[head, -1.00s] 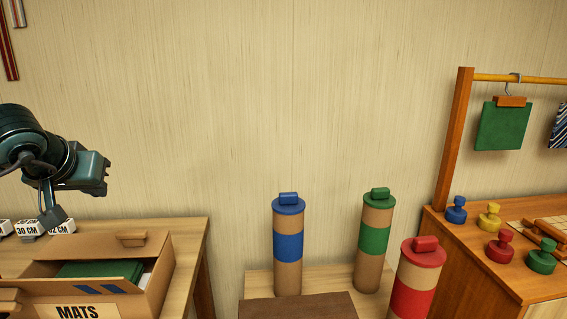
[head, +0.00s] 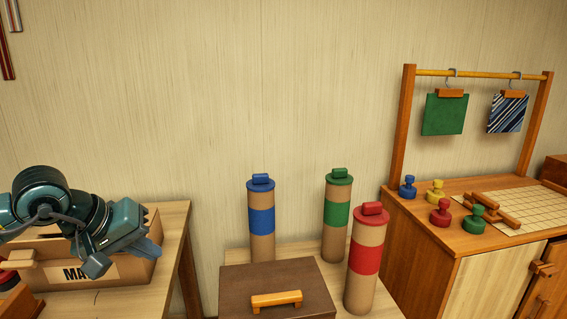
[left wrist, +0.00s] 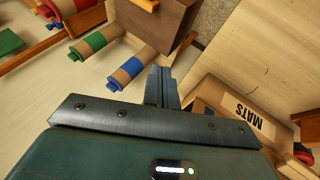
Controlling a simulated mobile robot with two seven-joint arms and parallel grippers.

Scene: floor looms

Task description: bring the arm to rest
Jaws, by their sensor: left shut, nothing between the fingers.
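My left arm comes in from the left in the head view. Its gripper (head: 128,262) is shut and empty, in front of the cardboard MATS box (head: 140,270) and hiding much of it. In the left wrist view, the shut fingers (left wrist: 160,88) stand over the gap between the MATS box (left wrist: 245,115) and the tubes. I cannot tell from these views whether the gripper touches the box. My right gripper is not in view.
Cardboard tubes with blue (head: 261,219), green (head: 337,217) and red (head: 367,257) bands stand by a brown case (head: 278,290) with an orange handle. A cabinet (head: 480,275) at right holds coloured knobbed pieces. A rack (head: 403,125) carries a green swatch (head: 445,114) and a striped one.

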